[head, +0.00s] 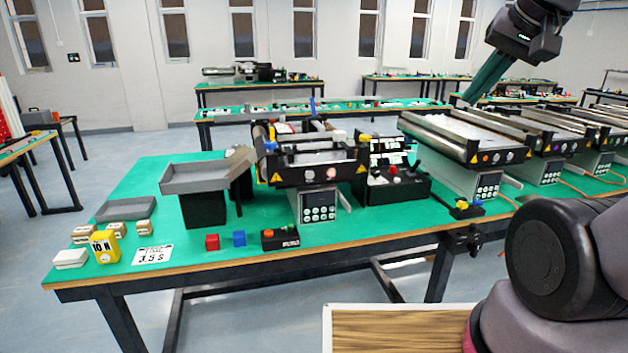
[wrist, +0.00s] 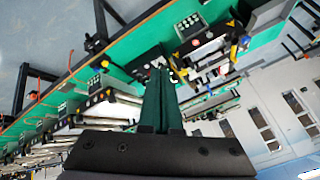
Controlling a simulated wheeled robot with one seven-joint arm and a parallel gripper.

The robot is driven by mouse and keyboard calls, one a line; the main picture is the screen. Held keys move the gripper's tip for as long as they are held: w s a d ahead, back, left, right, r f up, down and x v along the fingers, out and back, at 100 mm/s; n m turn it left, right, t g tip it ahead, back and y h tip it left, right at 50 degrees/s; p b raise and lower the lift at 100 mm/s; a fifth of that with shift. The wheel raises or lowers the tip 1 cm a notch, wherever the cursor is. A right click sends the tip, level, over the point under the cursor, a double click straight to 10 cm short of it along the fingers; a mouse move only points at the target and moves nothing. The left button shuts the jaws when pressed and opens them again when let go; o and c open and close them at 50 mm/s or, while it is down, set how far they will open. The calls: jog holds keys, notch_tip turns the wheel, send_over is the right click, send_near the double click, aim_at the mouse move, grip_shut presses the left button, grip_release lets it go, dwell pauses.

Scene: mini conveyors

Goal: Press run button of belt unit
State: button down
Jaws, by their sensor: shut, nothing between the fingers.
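The nearest belt unit (head: 345,172) stands mid-table, with a short grey belt, a black front rail with round red and white spots, and yellow warning triangles. Below it is a grey control box (head: 318,205) with several small round buttons; their labels are too small to read. A small black button box (head: 280,238) with orange and green tops sits at the table's front edge. My gripper (head: 472,98) is raised at the upper right, its long green fingers together and empty, apart from the belt unit. The wrist view shows the fingers (wrist: 158,75) and the unit's keypad (wrist: 190,22) upside down.
A grey tray on a black stand (head: 205,178) is left of the unit. More conveyors (head: 465,135) fill the right side.

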aim_at(310, 175)
jog(key=w+a+f+n, duration=0.35)
jog(key=w+f, duration=0.35)
jog(key=w, duration=0.3)
jog(key=w+a+f+n, duration=0.2)
jog(key=w+f+n, duration=0.2)
jog(key=w+f, duration=0.5)
jog(key=w+a+f+n+y, duration=0.1)
jog(key=a+f+n+y, duration=0.1)
jog(key=a+f+y, duration=0.2)
jog(key=w+a+f+n+y, duration=0.1)
jog(key=a+f+n+y, duration=0.2)
jog(key=a+f, duration=0.7)
jog(key=a+y, duration=0.1)
jog(key=a, duration=0.4)
jog(key=shift+w+a+f, duration=0.15)
jog(key=shift+w+f, duration=0.05)
jog(key=shift+w, duration=0.05)
jog(key=w+a, duration=0.2)
jog(key=w, duration=0.6)
jog(key=shift+w+a, duration=0.2)
jog(key=shift+w, duration=0.05)
jog(key=shift+w, duration=0.15)
